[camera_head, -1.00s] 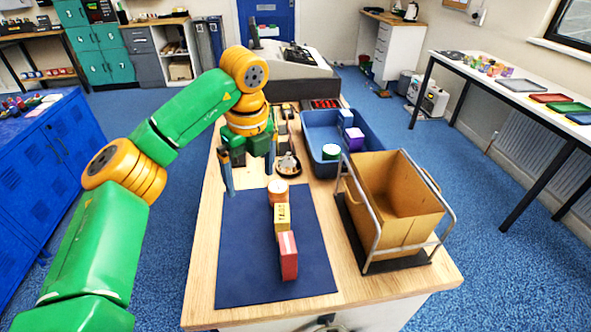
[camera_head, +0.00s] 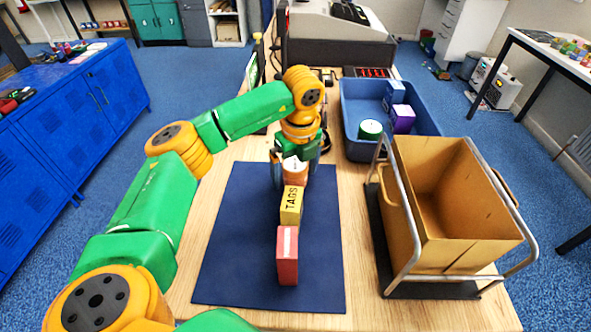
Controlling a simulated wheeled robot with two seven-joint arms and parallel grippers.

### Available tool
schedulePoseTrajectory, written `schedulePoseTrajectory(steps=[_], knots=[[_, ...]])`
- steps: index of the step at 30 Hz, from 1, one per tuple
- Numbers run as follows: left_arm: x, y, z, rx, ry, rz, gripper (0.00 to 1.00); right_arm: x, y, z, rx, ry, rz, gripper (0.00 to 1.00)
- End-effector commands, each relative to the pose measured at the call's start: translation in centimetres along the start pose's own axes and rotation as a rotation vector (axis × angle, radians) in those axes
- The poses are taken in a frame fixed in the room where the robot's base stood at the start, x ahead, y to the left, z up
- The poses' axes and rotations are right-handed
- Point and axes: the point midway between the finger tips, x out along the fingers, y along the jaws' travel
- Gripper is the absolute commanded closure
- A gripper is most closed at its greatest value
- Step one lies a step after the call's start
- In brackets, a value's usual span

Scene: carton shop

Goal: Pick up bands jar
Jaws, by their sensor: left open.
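An orange-brown jar with a pale top (camera_head: 295,174), which I take for the bands jar, stands at the far part of the dark blue mat (camera_head: 235,240); I can read no label on it. My left gripper (camera_head: 294,172) is open at the jar, with one finger on its left side and the other on its right. Whether the fingers touch it cannot be told. A yellow box marked TAGS (camera_head: 291,205) stands just in front of the jar, and a red box with a pale stripe (camera_head: 287,255) stands nearer. My right gripper is out of view.
A brown open carton (camera_head: 455,250) stands in a metal-railed frame on the right. The mat is bare left of the boxes.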

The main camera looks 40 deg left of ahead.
Motion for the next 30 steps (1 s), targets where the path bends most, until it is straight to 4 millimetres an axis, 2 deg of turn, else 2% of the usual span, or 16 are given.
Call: schedulePoseTrajectory(steps=[4, 5, 12, 15, 23, 26, 30], knots=[[0.1, 0.0, 0.0, 0.0, 0.0, 0.0, 0.0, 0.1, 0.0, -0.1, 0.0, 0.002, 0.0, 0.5], [0.1, 0.0, 0.0, 0.0, -0.001, 0.0, 0.03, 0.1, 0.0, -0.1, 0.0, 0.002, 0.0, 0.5], [0.0, 0.0, 0.0, 0.0, -0.001, 0.0, 0.68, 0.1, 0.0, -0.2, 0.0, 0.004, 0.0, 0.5], [0.0, 0.0, 0.0, 0.0, -0.001, 0.0, 0.89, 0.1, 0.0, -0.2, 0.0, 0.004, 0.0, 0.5], [-0.4, -0.1, 0.1, 0.0, -0.001, -0.002, 0.89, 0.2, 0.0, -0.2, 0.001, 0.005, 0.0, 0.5], [-2.0, -0.1, 0.3, -0.001, -0.003, -0.004, 0.89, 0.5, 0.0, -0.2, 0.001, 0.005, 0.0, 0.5], [-5.9, -0.1, 0.7, -0.001, -0.003, -0.006, 0.89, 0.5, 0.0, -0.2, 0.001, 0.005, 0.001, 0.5]])
